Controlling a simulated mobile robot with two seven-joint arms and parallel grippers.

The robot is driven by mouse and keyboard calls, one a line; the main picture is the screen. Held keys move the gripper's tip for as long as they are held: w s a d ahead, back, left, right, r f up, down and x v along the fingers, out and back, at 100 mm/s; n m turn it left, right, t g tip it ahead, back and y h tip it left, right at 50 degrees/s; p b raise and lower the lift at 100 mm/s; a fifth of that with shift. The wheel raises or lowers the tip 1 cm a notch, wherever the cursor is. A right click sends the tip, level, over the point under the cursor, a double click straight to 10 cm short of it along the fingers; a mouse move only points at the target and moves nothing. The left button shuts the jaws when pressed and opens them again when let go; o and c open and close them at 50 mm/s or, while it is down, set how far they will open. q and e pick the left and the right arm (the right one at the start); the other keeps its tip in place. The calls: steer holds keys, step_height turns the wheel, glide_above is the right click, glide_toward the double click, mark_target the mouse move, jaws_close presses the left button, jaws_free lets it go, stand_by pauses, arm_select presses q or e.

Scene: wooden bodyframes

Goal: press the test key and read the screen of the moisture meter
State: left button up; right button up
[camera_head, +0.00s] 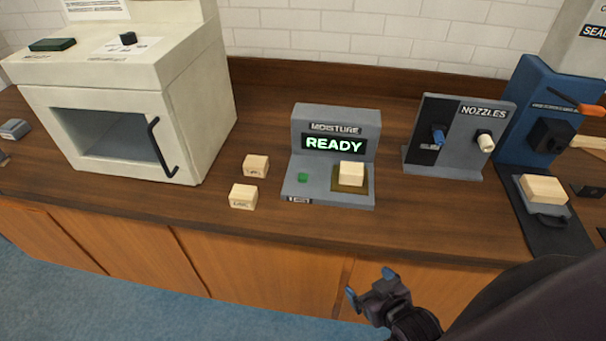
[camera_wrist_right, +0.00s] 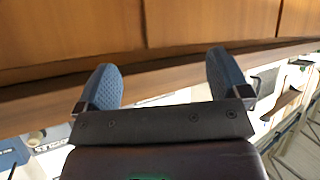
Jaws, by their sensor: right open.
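The grey moisture meter (camera_head: 331,190) stands on the wooden counter in the head view. Its screen (camera_head: 335,144) reads "READY" in green letters under the label "MOISTURE". A small green key (camera_head: 302,178) sits on the left of its base. A pale wooden block (camera_head: 351,173) rests on a brownish pad on the right of the base. My right gripper (camera_head: 371,283) is open and empty in front of the counter's front edge, below the meter in the picture. Its two blue fingers stand apart in the right wrist view (camera_wrist_right: 163,85). My left gripper does not show.
Two loose wooden blocks (camera_head: 256,165) (camera_head: 243,196) lie left of the meter. A cream oven-like cabinet (camera_head: 185,110) stands further left. A nozzles stand (camera_head: 465,120) and a blue device (camera_head: 540,90) stand to the right. The counter strip before the meter is clear.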

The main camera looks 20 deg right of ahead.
jaws_close()
stand_by(0.3)
stand_by(1.2)
